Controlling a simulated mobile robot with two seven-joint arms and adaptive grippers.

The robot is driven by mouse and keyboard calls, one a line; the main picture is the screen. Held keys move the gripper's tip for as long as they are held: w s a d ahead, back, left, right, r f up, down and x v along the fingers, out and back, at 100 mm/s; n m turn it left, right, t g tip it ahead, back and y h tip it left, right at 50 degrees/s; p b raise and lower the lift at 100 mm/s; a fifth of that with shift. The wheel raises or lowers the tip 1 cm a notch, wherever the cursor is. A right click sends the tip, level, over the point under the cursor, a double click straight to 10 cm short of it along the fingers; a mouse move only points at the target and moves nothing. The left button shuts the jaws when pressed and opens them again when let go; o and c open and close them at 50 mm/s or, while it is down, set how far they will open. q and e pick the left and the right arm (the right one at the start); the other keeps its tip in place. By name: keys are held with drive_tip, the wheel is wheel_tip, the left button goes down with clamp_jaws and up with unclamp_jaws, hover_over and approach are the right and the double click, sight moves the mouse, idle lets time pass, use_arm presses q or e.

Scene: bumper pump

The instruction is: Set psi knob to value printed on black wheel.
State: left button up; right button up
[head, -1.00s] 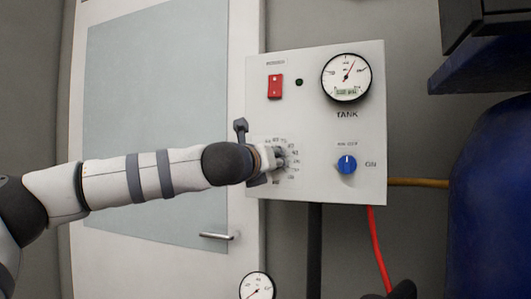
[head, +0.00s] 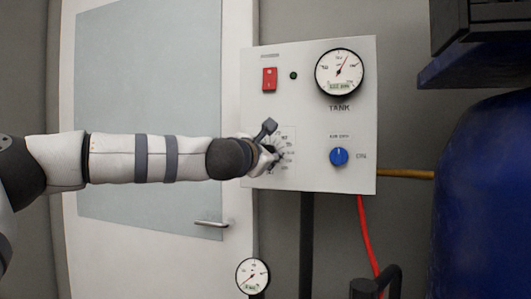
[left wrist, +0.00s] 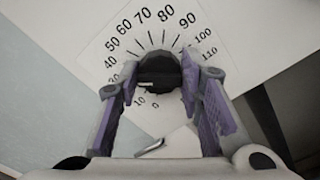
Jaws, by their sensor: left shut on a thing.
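The psi knob (left wrist: 158,70) is dark and sits in the middle of a printed dial, with numbers from 0 up past 100 around it in the left wrist view. My left gripper (left wrist: 160,82) has its purple-padded fingers on both sides of the knob and is shut on it. In the head view the left gripper (head: 268,158) is at the lower left of the white panel (head: 308,120) and covers the knob and part of the dial. I cannot tell which value the knob points to. No black wheel with a printed value is clearly in view. My right gripper is not in view.
The panel also carries a red switch (head: 270,79), a TANK gauge (head: 340,72) and a blue knob (head: 339,157). A red hose (head: 366,235) hangs below. A blue tank (head: 485,200) stands at the right. A small gauge (head: 253,275) and a door (head: 150,90) are left.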

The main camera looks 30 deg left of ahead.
use_arm(q)
drive_tip(key=shift+m, duration=5)
drive_tip(key=shift+f, duration=0.1)
drive_tip(key=o, duration=1.2)
drive_tip(key=shift+c, duration=0.2)
drive_tip(key=v, duration=1.2)
drive_tip(key=shift+f, duration=0.1)
